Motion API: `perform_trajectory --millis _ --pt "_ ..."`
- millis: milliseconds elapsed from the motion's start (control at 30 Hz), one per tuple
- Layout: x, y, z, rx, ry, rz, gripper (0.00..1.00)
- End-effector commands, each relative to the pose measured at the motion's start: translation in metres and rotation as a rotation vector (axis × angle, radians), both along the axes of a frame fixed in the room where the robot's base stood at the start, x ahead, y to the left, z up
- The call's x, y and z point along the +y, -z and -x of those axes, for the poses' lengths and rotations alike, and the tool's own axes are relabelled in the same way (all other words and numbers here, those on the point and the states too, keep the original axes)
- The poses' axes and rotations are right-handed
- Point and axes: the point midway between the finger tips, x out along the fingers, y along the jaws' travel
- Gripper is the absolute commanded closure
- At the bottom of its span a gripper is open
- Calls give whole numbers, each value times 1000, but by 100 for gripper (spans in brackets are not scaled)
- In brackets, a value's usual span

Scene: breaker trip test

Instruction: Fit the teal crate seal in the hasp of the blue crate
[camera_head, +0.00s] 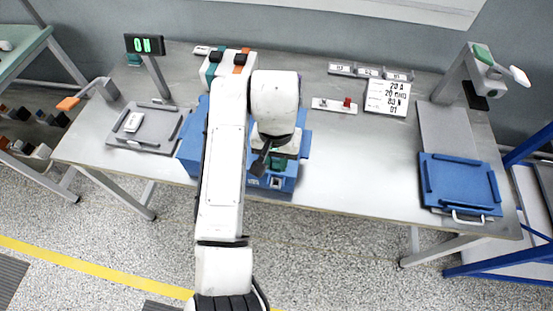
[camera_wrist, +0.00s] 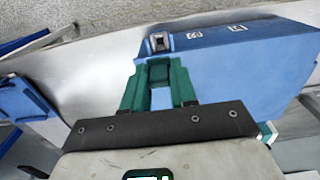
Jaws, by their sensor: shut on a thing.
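The blue crate (camera_head: 290,182) stands near the table's front edge, partly hidden behind my arm. In the wrist view, the blue crate (camera_wrist: 235,65) fills the upper right, and its small grey hasp (camera_wrist: 158,42) sticks out at the top middle. My gripper (camera_wrist: 160,68) has green fingers and is shut on the teal crate seal (camera_wrist: 159,74), mostly hidden between them. The fingertips are just short of the hasp in the picture; I cannot tell whether the seal touches it. In the head view, my gripper (camera_head: 276,163) is over the crate's front.
A grey tray (camera_head: 150,143) with a white device lies on the left. A blue panel (camera_head: 460,182) with a handle lies on the right, below a grey stand (camera_head: 460,75). A lit display (camera_head: 145,45), a breaker unit (camera_head: 228,65) and a text card (camera_head: 388,97) stand behind.

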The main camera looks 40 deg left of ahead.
Motion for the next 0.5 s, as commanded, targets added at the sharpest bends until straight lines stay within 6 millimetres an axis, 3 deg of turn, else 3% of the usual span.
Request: perform_trajectory --millis 200,500 --pt "0 0 0 -1 -1 2 100" --pt "-1 22 0 -1 0 2 100"
